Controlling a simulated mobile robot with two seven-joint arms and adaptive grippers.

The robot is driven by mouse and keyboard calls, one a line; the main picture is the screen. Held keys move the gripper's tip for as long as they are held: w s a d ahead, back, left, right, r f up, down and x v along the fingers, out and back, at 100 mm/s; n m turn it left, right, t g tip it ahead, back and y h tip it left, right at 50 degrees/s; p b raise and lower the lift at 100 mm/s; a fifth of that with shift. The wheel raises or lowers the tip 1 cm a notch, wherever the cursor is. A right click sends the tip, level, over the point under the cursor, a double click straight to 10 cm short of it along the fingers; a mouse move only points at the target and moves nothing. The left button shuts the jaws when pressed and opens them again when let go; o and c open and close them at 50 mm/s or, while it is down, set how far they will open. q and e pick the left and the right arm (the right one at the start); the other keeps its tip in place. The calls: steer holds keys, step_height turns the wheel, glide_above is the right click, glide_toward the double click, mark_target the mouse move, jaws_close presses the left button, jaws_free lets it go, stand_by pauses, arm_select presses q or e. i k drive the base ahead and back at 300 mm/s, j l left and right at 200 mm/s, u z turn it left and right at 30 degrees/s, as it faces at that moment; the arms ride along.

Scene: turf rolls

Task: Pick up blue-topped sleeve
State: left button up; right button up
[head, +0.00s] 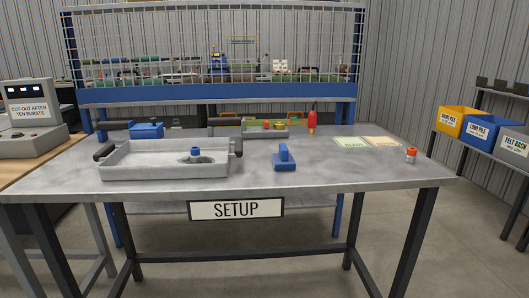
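A small blue-topped piece (195,151), which looks like the blue-topped sleeve, stands upright in the grey tray (150,172) at the left front of the metal table. A dark grey patch lies around its foot; its lower part is too small to make out. Neither of my grippers shows in the head view.
On the table (330,180) stand a blue block with an upright grip (284,160), a red bottle (311,120), an orange-topped piece (411,155) and two label cards (365,142). The tray has dark end handles. A blue box (147,131) sits behind it. The right front is clear.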

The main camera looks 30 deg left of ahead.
mark_target(196, 156)
steer(key=j+z, duration=1)
steer(key=k+j+z, duration=0.15)
steer(key=j, duration=0.2)
steer(key=k+j+z, duration=0.1)
steer(key=j, duration=0.25)
steer(key=k+j+z, duration=0.15)
steer(key=j, duration=0.15)
